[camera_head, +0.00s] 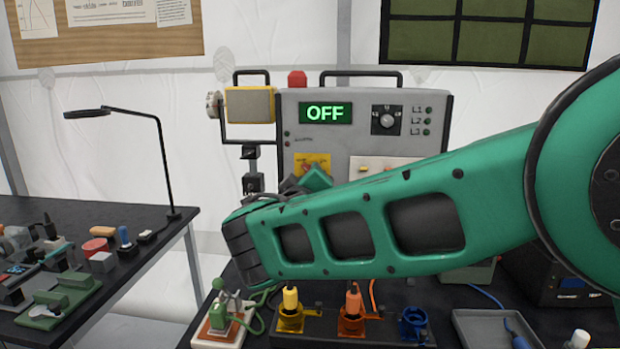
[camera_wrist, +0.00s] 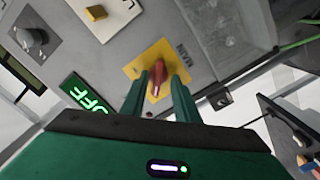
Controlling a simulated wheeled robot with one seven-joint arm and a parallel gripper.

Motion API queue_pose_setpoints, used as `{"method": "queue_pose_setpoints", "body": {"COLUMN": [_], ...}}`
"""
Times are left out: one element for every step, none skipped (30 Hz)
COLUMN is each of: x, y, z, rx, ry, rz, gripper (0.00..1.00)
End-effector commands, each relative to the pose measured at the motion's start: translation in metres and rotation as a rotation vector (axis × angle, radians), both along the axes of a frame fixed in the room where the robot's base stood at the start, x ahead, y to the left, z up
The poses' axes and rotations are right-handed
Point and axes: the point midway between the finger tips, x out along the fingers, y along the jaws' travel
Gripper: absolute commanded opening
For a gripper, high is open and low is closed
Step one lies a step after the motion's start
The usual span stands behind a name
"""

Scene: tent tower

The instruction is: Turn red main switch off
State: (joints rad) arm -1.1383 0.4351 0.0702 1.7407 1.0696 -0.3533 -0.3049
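The red main switch (camera_wrist: 157,74) is a red knob on a yellow plate (camera_wrist: 144,62) labelled MAIN, on the face of a grey control panel. In the wrist view my gripper (camera_wrist: 159,82) has its two green fingers apart, one on each side of the red knob. A gap shows between the knob and the fingers, so the gripper looks open around it. The green display (camera_head: 325,113) on the panel (camera_head: 365,144) reads OFF; it also shows in the wrist view (camera_wrist: 88,100). In the head view my arm hides the knob; part of the yellow plate (camera_head: 312,161) shows.
Coloured sockets with plugs (camera_head: 352,322) sit in front. A cluttered table (camera_head: 150,210) with a desk lamp stands left.

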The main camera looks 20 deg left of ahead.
Motion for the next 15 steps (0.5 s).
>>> {"method": "queue_pose_setpoints", "body": {"x": [0.000,0.000,0.000,0.000,0.000,0.000,0.000,0.000,-0.002,-0.003,-0.005,-0.009,-0.012,-0.016,-0.023], "y": [0.000,0.000,0.000,0.000,0.000,0.000,0.000,0.000,0.000,0.000,-0.001,-0.001,-0.002,-0.003,-0.004], "z": [0.001,0.002,0.002,0.002,0.003,0.003,0.003,0.003,0.004,0.004,0.004,0.004,0.004,0.004,0.004], "rx": [0.002,0.002,0.004,0.004,0.005,0.005,0.005,0.006,0.006,0.006,0.005,0.005,0.006,0.006,0.006], "ry": [-0.001,-0.002,-0.003,-0.003,-0.003,-0.004,-0.004,-0.004,-0.004,-0.004,-0.005,-0.005,-0.004,-0.005,-0.004], "rz": [0.000,0.001,0.001,0.001,0.001,0.001,0.001,0.001,0.001,0.001,0.001,0.002,0.003,0.004,0.004], "gripper": [0.28,0.28,0.28,0.28,0.28,0.28,0.28,0.28,0.28,0.28,0.28,0.28,0.28,0.28,0.28]}}
